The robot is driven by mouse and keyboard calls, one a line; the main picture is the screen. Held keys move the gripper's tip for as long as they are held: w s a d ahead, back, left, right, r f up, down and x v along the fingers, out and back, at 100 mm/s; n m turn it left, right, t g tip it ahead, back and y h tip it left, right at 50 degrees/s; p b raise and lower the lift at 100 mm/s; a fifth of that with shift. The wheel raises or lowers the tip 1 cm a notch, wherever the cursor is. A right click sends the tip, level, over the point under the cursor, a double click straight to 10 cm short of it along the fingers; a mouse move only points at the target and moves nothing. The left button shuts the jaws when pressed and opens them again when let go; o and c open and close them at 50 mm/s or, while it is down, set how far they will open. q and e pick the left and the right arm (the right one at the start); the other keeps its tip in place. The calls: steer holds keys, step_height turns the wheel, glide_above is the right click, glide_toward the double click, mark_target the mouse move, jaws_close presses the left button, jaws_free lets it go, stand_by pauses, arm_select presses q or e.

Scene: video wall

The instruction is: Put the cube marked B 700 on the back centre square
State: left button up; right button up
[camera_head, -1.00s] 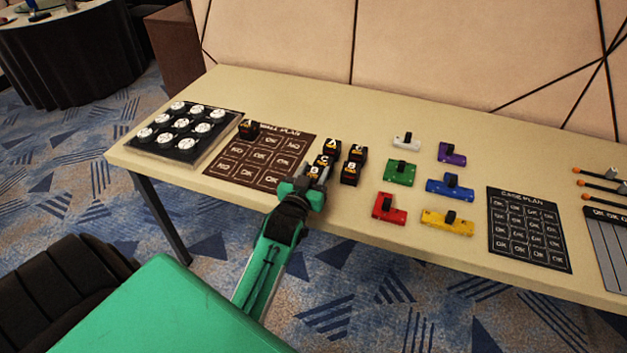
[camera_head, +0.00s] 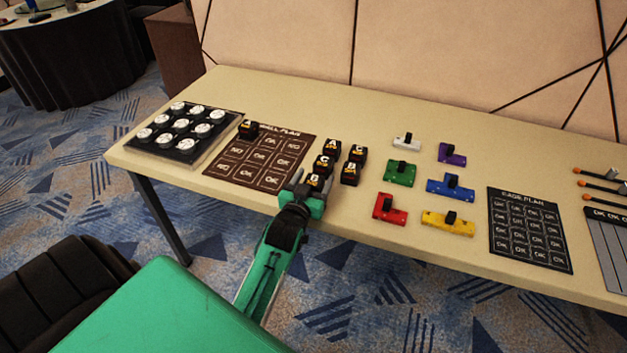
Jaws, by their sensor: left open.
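The dark plan board (camera_head: 232,174), a grid of squares, lies on the table in the left half. Its back centre square (camera_head: 271,140) is bare. A black cube (camera_head: 249,129) sits at its back left corner. Right of the board stand several black cubes with white letters and orange marks: an A cube (camera_head: 332,147), two C cubes (camera_head: 358,153) (camera_head: 324,163) and a B cube (camera_head: 350,174). Another B cube (camera_head: 315,182) is nearest the front edge. My left gripper (camera_head: 309,187) is open at this front B cube, hiding its lower part. The numbers are too small to read.
A tray of white round pieces (camera_head: 188,157) lies left of the board. Coloured blocks, such as a red one (camera_head: 388,210) and a green one (camera_head: 400,174), stand to the right, before a second plan board (camera_head: 528,231). The back strip of the table is clear.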

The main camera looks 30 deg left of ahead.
arm_select(q)
steer(key=v, duration=1.2)
steer(key=s+d+f+m+g+h, duration=0.1)
steer(key=s+d+f+g, duration=0.15)
steer(key=f, duration=0.45)
steer(key=s+d+f+m+g+h, duration=0.1)
steer(key=s+d+f+g+h, duration=0.15)
steer(key=f, duration=0.45)
steer(key=s+d+f+m+g+h, duration=0.1)
steer(key=d+f+g, duration=0.2)
steer(key=f, duration=0.5)
steer(key=s+d+f+m+g, duration=0.1)
steer(key=s+d+f+g, duration=0.1)
steer(key=s+f, duration=0.3)
steer(key=s+d+f+g, duration=0.2)
steer(key=s+f+g, duration=0.3)
steer(key=s, duration=0.3)
steer(key=shift+s+d+f+m, duration=0.25)
steer(key=shift+s+f+m, duration=0.05)
steer(key=shift+f+m, duration=0.1)
